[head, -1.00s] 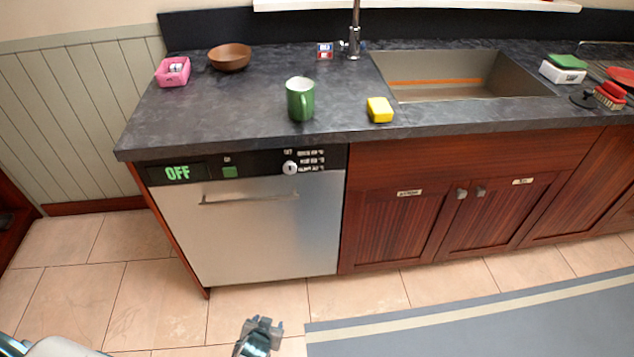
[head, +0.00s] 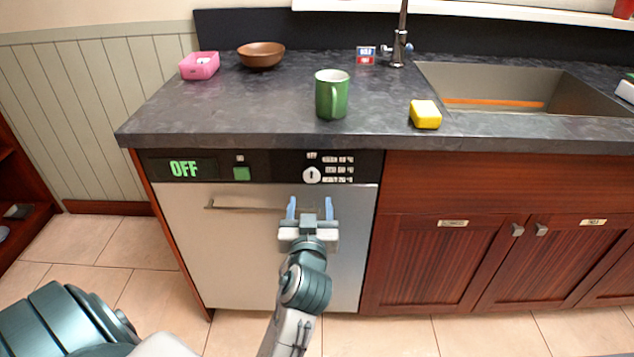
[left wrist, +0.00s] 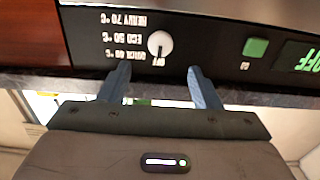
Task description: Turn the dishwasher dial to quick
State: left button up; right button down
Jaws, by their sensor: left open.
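The dishwasher (head: 240,245) has a black control strip with a white round dial (head: 312,175). Its display (head: 183,169) reads OFF in green. In the left wrist view, which is upside down, the dial (left wrist: 160,45) has its dark pointer mark towards OFF; quick, eco and heavy labels stand beside it. My left gripper (head: 310,206) is open and empty, in front of the door just below the dial. In the left wrist view the dial lies ahead, between the lines of its fingers (left wrist: 159,78), apparently not touched. My right gripper is out of view.
A green button (head: 241,174) sits left of the dial, above the door's bar handle (head: 240,208). On the counter (head: 240,115) are a green mug (head: 332,96), a yellow sponge (head: 425,114), a brown bowl (head: 261,55) and a pink box (head: 199,65).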

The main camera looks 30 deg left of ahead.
aim_at(312, 178)
pick_arm(q)
jog(key=x, duration=0.9)
jog(key=shift+w+a, duration=0.1)
jog(key=shift+w, duration=0.1)
jog(key=shift+p, duration=0.3)
jog(key=c, duration=1)
